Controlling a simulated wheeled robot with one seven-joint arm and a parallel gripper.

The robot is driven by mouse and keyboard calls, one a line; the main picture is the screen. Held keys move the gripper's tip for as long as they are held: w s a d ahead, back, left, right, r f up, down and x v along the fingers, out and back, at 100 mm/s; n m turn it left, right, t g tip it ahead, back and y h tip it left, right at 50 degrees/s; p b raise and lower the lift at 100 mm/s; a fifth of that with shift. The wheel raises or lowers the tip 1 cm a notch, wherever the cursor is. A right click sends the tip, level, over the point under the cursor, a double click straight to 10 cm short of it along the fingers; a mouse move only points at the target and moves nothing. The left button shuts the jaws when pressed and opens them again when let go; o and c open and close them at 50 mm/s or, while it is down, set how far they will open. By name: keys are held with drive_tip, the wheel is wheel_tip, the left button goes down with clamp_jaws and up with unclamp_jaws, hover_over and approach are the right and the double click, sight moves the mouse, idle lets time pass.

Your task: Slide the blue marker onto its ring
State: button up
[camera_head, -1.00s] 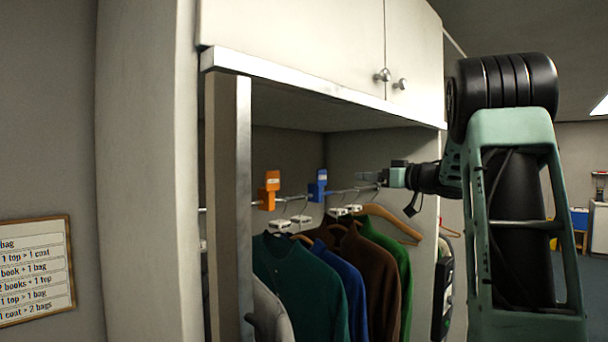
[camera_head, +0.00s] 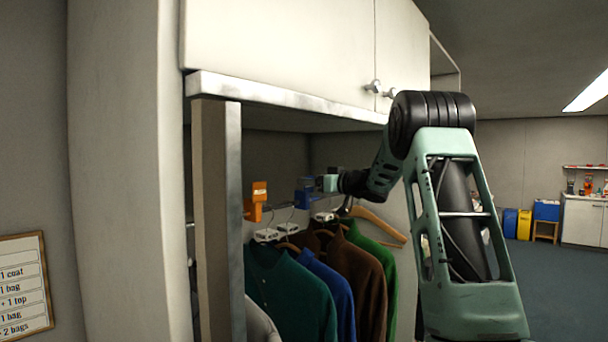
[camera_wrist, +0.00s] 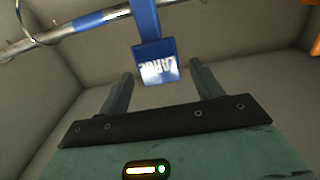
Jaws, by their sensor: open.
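The blue marker (camera_head: 304,195) sits on the hanging rail, and my gripper is directly beside it. In the wrist view the blue marker's lettered lower tag (camera_wrist: 156,62) is between and just past the fingertips of my gripper (camera_wrist: 163,78). The fingers are apart, with a gap visible on both sides of the tag. The marker's top runs out of the frame. A blue band (camera_wrist: 80,24) around the rail, likely its ring, is left of the marker in the wrist view, with a short bare stretch between. In the head view this band is hidden or too small to tell.
The orange marker (camera_head: 255,202) is on the rail to the left. Several garments on hangers, including a teal top (camera_head: 290,295), hang below. The cupboard (camera_head: 280,50) is above and an upright post (camera_head: 217,210) stands in front at the left.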

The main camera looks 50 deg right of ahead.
drive_tip(key=shift+w+a+p, duration=0.15)
drive_tip(key=shift+w+p, duration=0.35)
drive_tip(key=shift+w, duration=1.4)
